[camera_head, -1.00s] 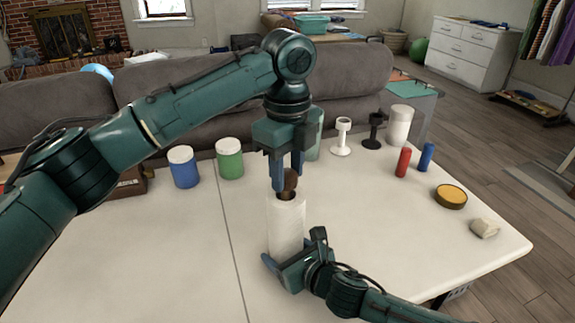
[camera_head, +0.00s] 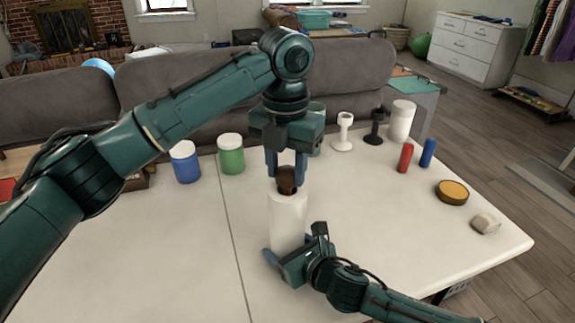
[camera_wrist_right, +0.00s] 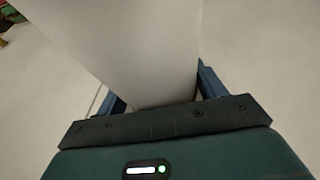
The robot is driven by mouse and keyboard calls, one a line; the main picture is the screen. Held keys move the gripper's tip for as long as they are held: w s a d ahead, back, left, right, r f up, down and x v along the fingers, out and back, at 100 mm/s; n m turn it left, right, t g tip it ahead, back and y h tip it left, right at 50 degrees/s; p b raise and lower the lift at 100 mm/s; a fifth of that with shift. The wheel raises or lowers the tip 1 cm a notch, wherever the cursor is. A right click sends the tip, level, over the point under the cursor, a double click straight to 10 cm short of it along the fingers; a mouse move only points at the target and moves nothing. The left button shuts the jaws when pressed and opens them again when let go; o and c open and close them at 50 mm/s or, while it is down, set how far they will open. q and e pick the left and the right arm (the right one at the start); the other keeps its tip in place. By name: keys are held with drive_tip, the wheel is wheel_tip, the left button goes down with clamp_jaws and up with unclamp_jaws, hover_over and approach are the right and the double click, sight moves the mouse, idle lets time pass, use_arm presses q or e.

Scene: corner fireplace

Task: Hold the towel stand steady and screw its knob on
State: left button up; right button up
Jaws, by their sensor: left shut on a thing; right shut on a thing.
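The towel stand (camera_head: 288,222) stands upright on the table as a tall white roll. Its brown knob (camera_head: 287,182) sits at the top of the roll, between the fingers of my left gripper (camera_head: 287,172), which points straight down and is shut on it. I cannot tell how deep the knob sits. My right gripper (camera_head: 291,252) is shut on the lower part of the stand, coming in from the front right. In the right wrist view the white stand (camera_wrist_right: 140,45) fills the space between the fingers. The stand's base is hidden.
Behind stand a blue jar (camera_head: 185,165), a green jar (camera_head: 231,157), a white holder (camera_head: 343,132), a black holder (camera_head: 375,128) and a white canister (camera_head: 401,122). To the right are red (camera_head: 406,157) and blue (camera_head: 428,153) cylinders, a yellow-topped tin (camera_head: 452,192) and a pale block (camera_head: 486,223).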

use_arm(q)
drive_tip(key=m, duration=0.5)
drive_tip(key=o, duration=0.9)
drive_tip(key=shift+o, duration=0.2)
drive_tip(key=shift+r, duration=0.1)
drive_tip(key=shift+r, duration=2.2)
drive_tip(key=shift+c, duration=0.3)
